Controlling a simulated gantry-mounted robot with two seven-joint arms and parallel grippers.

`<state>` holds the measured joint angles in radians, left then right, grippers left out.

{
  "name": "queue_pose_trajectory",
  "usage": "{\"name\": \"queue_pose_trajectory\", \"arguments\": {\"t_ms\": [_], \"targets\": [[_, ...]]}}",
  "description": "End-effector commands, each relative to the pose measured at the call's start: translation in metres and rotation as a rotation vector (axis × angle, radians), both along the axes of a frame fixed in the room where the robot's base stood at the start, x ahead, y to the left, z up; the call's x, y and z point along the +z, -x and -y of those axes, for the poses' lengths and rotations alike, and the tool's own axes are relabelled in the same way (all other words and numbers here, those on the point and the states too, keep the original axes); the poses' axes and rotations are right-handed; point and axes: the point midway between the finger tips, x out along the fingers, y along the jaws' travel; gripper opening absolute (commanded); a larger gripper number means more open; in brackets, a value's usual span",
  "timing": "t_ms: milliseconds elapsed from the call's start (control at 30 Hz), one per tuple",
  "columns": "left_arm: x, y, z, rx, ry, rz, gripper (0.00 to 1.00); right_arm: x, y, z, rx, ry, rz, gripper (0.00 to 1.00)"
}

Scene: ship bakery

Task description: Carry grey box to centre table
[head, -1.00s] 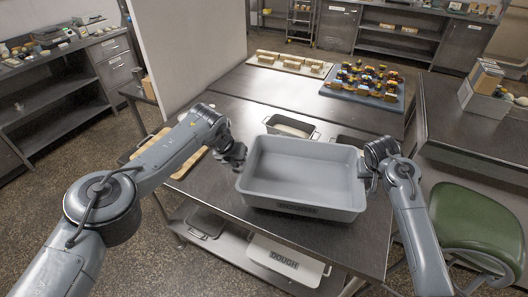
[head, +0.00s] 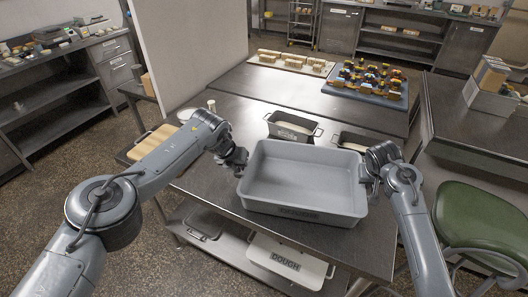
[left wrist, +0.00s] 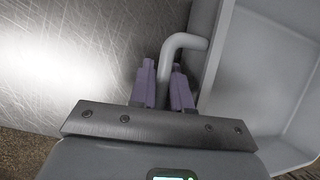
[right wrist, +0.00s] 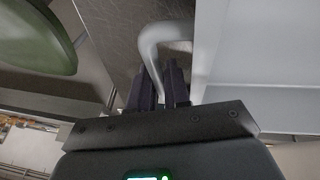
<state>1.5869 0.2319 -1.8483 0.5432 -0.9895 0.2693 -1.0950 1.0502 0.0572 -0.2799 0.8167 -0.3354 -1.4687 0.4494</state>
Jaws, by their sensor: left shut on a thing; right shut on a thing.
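The grey box (head: 303,178) is an empty, open-topped tub with a dark label on its front wall. It is over the front part of the dark metal centre table (head: 352,243); I cannot tell whether its base touches the top. My left gripper (head: 238,166) is shut on the handle at the box's left end, and the bent handle (left wrist: 180,42) shows between its fingers in the left wrist view. My right gripper (head: 366,172) is shut on the handle at the right end; that handle (right wrist: 158,45) shows between its fingers in the right wrist view.
Dark loaf tins (head: 291,127) stand just behind the box. A tray of colourful items (head: 352,94) and a board of pale loaves (head: 262,62) sit at the back. A white partition (head: 190,45) rises at left. A green stool (head: 480,222) stands at right. A DOUGH bin (head: 262,250) is below.

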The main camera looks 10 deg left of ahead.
Motion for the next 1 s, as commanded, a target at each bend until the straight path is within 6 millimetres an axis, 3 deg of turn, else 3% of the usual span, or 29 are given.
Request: {"name": "queue_pose_trajectory", "arguments": {"t_ms": [67, 100, 233, 667, 1000], "targets": [[-0.008, 0.0, 0.0, 0.0, 0.0, 0.002, 0.0, -0.008, 0.0, 0.0, -0.001, 0.0, 0.001, 0.0], [-0.004, 0.0, 0.0, 0.001, 0.0, 0.001, 0.22, -0.005, 0.0, 0.0, -0.001, 0.0, 0.001, 0.21], [-0.004, 0.0, 0.0, 0.001, -0.001, 0.0, 0.41, -0.004, 0.0, 0.0, 0.0, 0.0, 0.0, 0.41], [0.0, 0.0, 0.001, -0.001, 0.001, 0.0, 0.42, 0.0, 0.0, -0.001, 0.001, -0.001, 0.001, 0.42], [0.029, 0.0, 0.001, -0.001, 0.001, 0.001, 0.42, 0.029, 0.0, -0.001, 0.001, -0.001, 0.001, 0.42]]}}
